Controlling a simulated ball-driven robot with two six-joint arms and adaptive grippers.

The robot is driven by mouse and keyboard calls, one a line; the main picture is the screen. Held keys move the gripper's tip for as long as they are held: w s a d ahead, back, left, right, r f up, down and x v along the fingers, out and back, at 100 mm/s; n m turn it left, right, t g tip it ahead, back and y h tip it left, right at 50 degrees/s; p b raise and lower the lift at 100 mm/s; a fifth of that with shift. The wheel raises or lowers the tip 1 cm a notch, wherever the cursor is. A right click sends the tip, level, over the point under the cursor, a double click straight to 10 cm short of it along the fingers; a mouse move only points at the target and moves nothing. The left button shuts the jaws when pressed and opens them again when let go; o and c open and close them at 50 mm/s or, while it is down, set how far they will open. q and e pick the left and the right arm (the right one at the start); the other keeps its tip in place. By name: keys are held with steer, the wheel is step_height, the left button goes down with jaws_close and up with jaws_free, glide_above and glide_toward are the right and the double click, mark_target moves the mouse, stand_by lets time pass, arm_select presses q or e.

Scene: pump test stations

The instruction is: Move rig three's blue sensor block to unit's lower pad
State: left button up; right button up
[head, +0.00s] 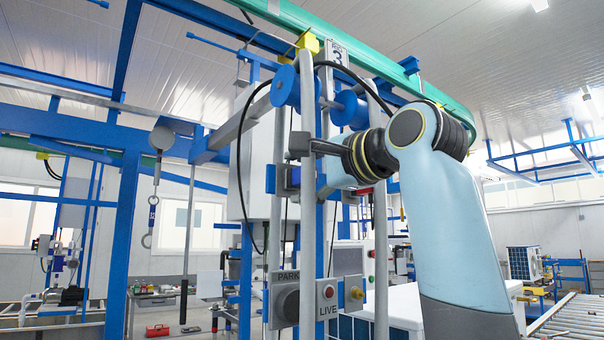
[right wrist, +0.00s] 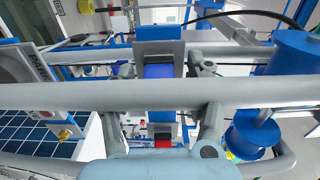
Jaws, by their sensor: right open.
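My right gripper (head: 300,146) reaches leftward among the pipes of the rig marked 3 (head: 337,54); its fingers are partly hidden by a grey upright pipe. In the right wrist view, its open fingers (right wrist: 160,75) stand either side of a blue block (right wrist: 158,71) on a grey bracket. The block seems to be the sensor block; I cannot tell whether the fingers touch it. A blue piece also shows just below the gripper in the head view (head: 293,178). I cannot make out the lower pad. My left gripper is not in view.
A thick grey pipe (right wrist: 90,95) crosses close in front of the wrist camera. Blue spools (head: 285,88) and a black hose hang above the gripper. A PARK plate (head: 288,276) with a dial and a LIVE plate (head: 328,310) with a red button sit lower down.

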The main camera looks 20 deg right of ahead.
mark_target(313, 173)
jaws_close()
steer(key=shift+s, duration=0.15)
stand_by(0.4)
steer(key=shift+p+v, duration=0.9)
steer(key=shift+v, duration=2)
